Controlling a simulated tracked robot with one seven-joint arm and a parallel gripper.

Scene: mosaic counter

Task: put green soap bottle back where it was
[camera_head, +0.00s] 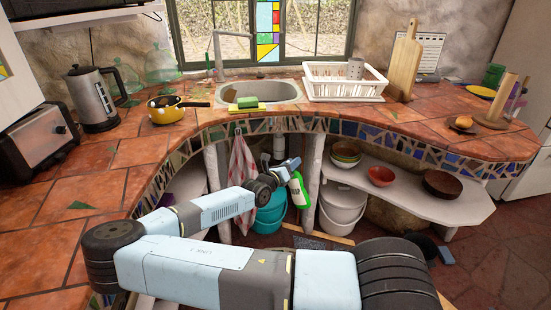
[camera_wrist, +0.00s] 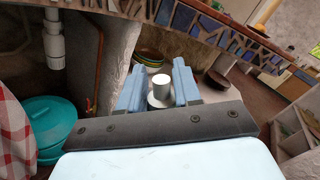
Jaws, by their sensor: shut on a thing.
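The green soap bottle (camera_head: 300,192), with a white label, hangs upright below the counter edge, in front of the open space under the sink. My gripper (camera_head: 291,166) is shut on it near its top. In the wrist view, the fingers of my gripper (camera_wrist: 158,86) stand on both sides of the bottle's white top (camera_wrist: 160,85). The rest of the bottle is hidden there. In the head view, the teal bucket (camera_head: 270,212) is behind and left of the bottle, and a white bucket (camera_head: 342,208) is to its right.
The tiled counter (camera_head: 215,118) curves above my gripper. A checkered towel (camera_head: 242,163) hangs left of it. A white post (camera_head: 312,165) stands close on the right. A low white shelf (camera_head: 405,195) holds several bowls. A sink drain pipe (camera_wrist: 54,45) shows in the wrist view.

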